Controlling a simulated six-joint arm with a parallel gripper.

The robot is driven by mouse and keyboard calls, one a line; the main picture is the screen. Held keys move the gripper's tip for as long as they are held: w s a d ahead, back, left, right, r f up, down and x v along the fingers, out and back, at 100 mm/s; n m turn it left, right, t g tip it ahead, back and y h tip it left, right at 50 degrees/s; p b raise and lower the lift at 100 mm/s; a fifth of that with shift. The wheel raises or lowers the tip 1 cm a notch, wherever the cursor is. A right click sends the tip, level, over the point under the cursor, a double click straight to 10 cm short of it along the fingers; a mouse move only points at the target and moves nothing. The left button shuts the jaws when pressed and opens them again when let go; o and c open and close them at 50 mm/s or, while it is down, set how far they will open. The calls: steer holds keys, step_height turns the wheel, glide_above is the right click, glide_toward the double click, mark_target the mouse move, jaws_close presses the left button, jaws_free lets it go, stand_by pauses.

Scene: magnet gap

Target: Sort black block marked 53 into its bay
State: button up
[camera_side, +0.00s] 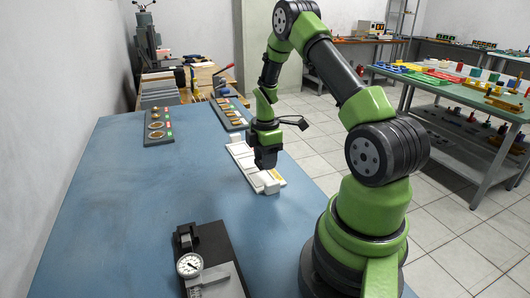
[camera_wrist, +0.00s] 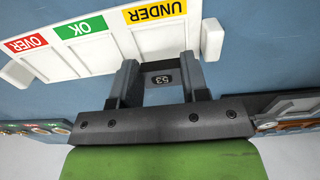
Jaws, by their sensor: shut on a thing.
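The black block marked 53 (camera_wrist: 162,90) is between the two fingers of my gripper (camera_wrist: 161,82) in the wrist view, with its number facing the camera. My gripper is shut on it. The white sorting tray (camera_wrist: 84,56) has three bays labelled OVER (red), OK (green) and UNDER (yellow), upside down in this view. The block appears at the UNDER bay's side of the tray; I cannot tell its height. In the side view my gripper (camera_side: 265,164) is over the white tray (camera_side: 241,153), and the block is hidden.
A dial gauge (camera_side: 190,265) on a black stand sits at the front of the blue table (camera_side: 130,215). The table's left and middle are clear.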

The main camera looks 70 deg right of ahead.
mark_target(265, 177)
steer(key=shift+f, duration=1.85)
steer(key=shift+f, duration=0.15)
steer(key=o, duration=1.1)
steer(key=c, duration=0.5)
steer(key=shift+c, duration=0.2)
steer(key=shift+r, duration=2.25)
steer(key=o, duration=0.6)
